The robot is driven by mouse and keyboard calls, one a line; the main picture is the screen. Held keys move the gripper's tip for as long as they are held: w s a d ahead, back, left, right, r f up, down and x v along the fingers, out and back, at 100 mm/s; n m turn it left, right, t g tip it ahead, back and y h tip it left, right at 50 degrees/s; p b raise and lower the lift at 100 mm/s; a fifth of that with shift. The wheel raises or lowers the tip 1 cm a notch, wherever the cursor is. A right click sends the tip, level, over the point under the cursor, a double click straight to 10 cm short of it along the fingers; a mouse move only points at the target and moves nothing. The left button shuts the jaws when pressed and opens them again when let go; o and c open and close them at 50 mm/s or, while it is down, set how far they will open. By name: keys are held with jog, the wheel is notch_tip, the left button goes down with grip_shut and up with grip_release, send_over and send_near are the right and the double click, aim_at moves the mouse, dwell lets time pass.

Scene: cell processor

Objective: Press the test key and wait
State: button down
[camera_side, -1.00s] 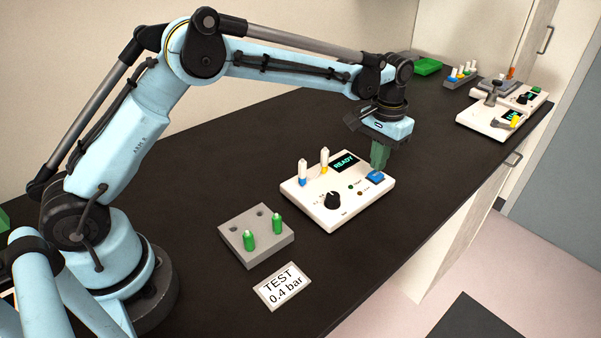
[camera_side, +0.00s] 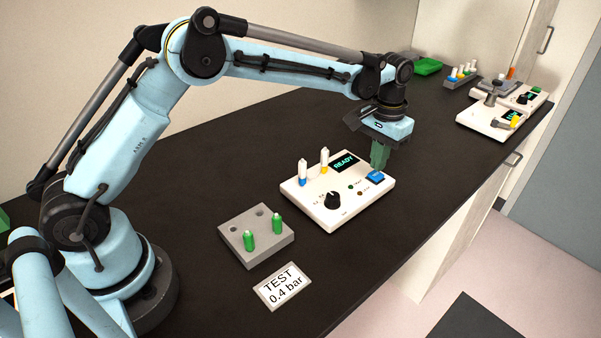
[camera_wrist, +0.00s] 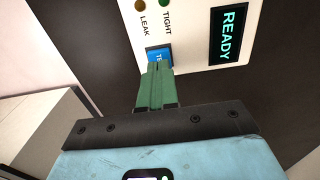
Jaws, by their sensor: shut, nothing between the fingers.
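The white tester (camera_side: 322,208) stands on the black bench, its display (camera_side: 345,163) reading READY. It has a blue test key (camera_side: 376,177), a black knob (camera_side: 332,200), and two white-capped fittings upright at its back left, one blue-based (camera_side: 302,174) and one yellow-based (camera_side: 324,160). My gripper (camera_side: 379,166) has green fingers, shut and empty, just above the blue key. In the wrist view the fingertips (camera_wrist: 158,70) cover part of the blue key (camera_wrist: 157,52); whether they touch it I cannot tell. The TIGHT lamp (camera_wrist: 164,3) looks dark green and the LEAK lamp (camera_wrist: 141,5) dark amber.
A grey block (camera_side: 250,247) with two green-capped pieces stands left of the tester. A sign (camera_side: 282,287) reads TEST 0.4 bar. A second white device (camera_side: 484,121), a rack with several fittings (camera_side: 461,82) and a green tray (camera_side: 427,66) stand at the back. The bench between is clear.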

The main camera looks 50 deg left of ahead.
aim_at(376, 174)
jog(key=shift+f, duration=0.1)
jog(key=shift+f, duration=0.8)
jog(key=shift+r, duration=0.85)
jog(key=shift+r, duration=2.5)
